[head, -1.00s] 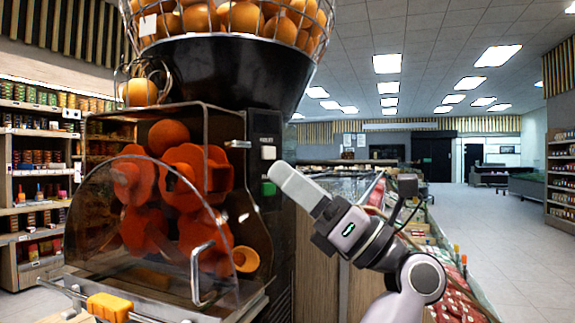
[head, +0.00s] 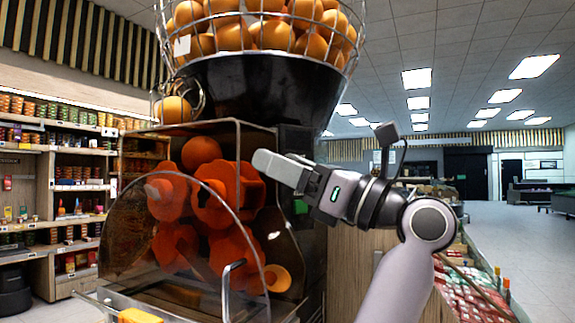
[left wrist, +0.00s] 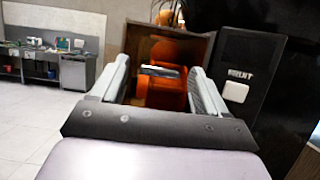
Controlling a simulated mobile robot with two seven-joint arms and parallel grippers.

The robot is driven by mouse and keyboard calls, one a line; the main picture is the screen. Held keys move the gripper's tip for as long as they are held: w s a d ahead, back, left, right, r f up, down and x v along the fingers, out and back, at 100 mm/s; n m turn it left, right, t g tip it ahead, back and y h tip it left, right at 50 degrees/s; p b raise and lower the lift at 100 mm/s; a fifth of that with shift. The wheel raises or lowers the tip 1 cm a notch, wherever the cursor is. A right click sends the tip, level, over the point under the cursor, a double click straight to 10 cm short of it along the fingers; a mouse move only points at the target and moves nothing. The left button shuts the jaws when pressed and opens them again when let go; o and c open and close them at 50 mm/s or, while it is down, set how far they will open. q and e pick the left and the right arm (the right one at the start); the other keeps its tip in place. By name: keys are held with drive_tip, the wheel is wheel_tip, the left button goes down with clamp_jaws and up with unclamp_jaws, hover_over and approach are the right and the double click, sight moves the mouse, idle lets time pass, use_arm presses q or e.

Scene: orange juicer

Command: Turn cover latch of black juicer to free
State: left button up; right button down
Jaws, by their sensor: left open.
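The black juicer (head: 250,85) stands in the middle of the head view, with a clear cover (head: 115,235) over its orange press drums (head: 170,195). My left gripper (head: 262,163) is at the cover's upper right edge and hides the latch there in the head view. In the left wrist view, the metal cover latch (left wrist: 160,70) is a short, roughly level bar. It lies between the two spread fingers of my left gripper (left wrist: 158,68). I cannot tell whether a finger touches it. My right gripper is not in view.
A wire basket of oranges (head: 265,35) sits on top of the juicer. A bent metal handle (head: 228,288) is low on the cover. A black panel with a white button (left wrist: 235,92) is right of the fingers. Stocked shelves (head: 70,190) stand at left; open floor is at right.

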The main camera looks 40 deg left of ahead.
use_arm(q)
drive_tip(key=c, duration=1.1)
drive_tip(key=shift+o, duration=0.2)
drive_tip(key=shift+n, duration=0.4)
drive_tip(key=n+g+h+p, duration=0.1)
drive_tip(key=n+h+p, duration=0.1)
drive_tip(key=n, duration=0.5)
drive_tip(key=n+g+h+p, duration=0.2)
drive_tip(key=n+h, duration=0.1)
drive_tip(key=n, duration=0.4)
drive_tip(key=n+g+h+p, duration=0.1)
drive_tip(key=n+h+p, duration=0.1)
drive_tip(key=n, duration=0.5)
drive_tip(key=shift+w+a+r+g+h, duration=0.1)
drive_tip(key=shift+w+r+g+h, duration=0.2)
drive_tip(key=shift+w+r, duration=0.1)
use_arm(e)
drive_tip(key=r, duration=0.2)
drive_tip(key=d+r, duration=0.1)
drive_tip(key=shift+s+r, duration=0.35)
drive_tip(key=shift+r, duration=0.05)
use_arm(q)
drive_tip(key=shift+n, duration=0.4)
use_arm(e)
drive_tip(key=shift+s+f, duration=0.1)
